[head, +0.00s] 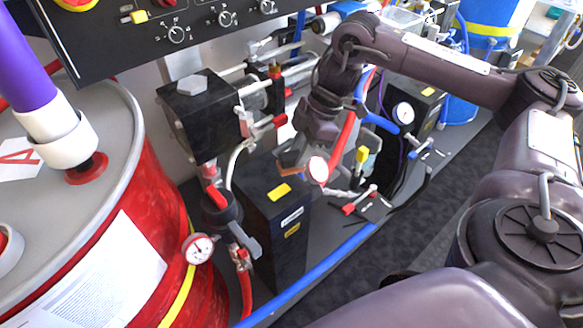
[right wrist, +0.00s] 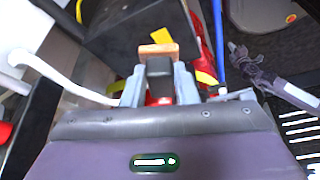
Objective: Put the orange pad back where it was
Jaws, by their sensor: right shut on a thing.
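The orange pad (head: 291,171) is a small flat brownish-orange piece at the tip of my right gripper (head: 300,158) in the head view. In the right wrist view, the orange pad (right wrist: 158,50) shows just beyond the fingertips of my right gripper (right wrist: 158,82), with a dark block between the grey fingers. The gripper is shut on the pad and holds it near the top of a black box (head: 272,215) with a yellow label. Whether the pad touches the box cannot be told. My left gripper is not in view.
A red drum (head: 110,205) with a grey lid fills the left side. A black valve block (head: 198,115) and a pressure gauge (head: 198,248) stand close to the black box. A blue hose (head: 310,272) runs along the front edge. Red and yellow valve handles crowd the area right of the gripper.

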